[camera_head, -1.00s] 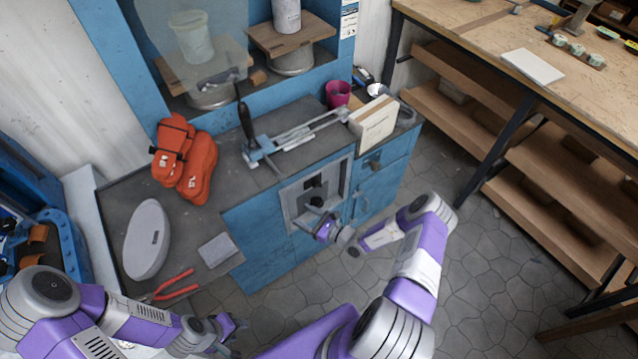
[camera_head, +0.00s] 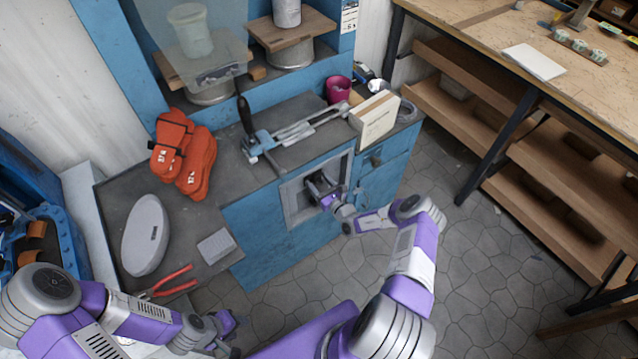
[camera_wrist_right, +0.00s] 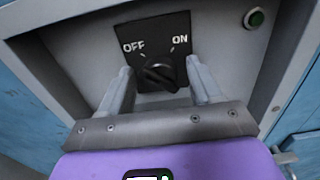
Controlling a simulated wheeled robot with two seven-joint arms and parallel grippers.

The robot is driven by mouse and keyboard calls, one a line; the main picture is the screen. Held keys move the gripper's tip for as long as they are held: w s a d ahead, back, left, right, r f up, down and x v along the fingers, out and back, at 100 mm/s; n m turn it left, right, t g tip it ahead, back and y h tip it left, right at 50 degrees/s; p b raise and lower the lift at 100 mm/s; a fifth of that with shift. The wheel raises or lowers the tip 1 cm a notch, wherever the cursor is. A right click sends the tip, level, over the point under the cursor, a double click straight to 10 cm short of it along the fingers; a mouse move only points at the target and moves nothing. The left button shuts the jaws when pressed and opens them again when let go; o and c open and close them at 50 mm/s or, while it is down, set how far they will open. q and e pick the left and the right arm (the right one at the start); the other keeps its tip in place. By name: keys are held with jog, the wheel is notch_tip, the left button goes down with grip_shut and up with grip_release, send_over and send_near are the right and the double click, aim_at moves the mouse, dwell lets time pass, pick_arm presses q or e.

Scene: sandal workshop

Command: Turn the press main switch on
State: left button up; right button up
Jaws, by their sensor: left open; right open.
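The press main switch (camera_wrist_right: 159,73) is a black rotary knob on a black plate marked OFF and ON, inside a grey recessed panel (camera_head: 291,205) on the blue press cabinet. Its bar seems tilted toward OFF, but I cannot tell for certain. My right gripper (camera_wrist_right: 160,66) is open, its fingers on either side of the knob with gaps visible. In the head view the right gripper (camera_head: 318,186) reaches into the recess and hides the knob. My left gripper (camera_head: 232,328) is open and empty at the lower middle, away from the switch.
Floor is clear at right.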

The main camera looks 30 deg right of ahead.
jog(key=shift+c, duration=0.5)
jog(key=c, duration=0.9)
jog(key=shift+c, duration=0.2)
jog(key=shift+m, duration=0.3)
jog(key=m+b, duration=0.2)
jog(key=m, duration=1.1)
jog(key=shift+f, duration=0.1)
jog(key=shift+o, duration=0.3)
jog(key=shift+m+b, duration=0.35)
jog(key=shift+m, duration=1.75)
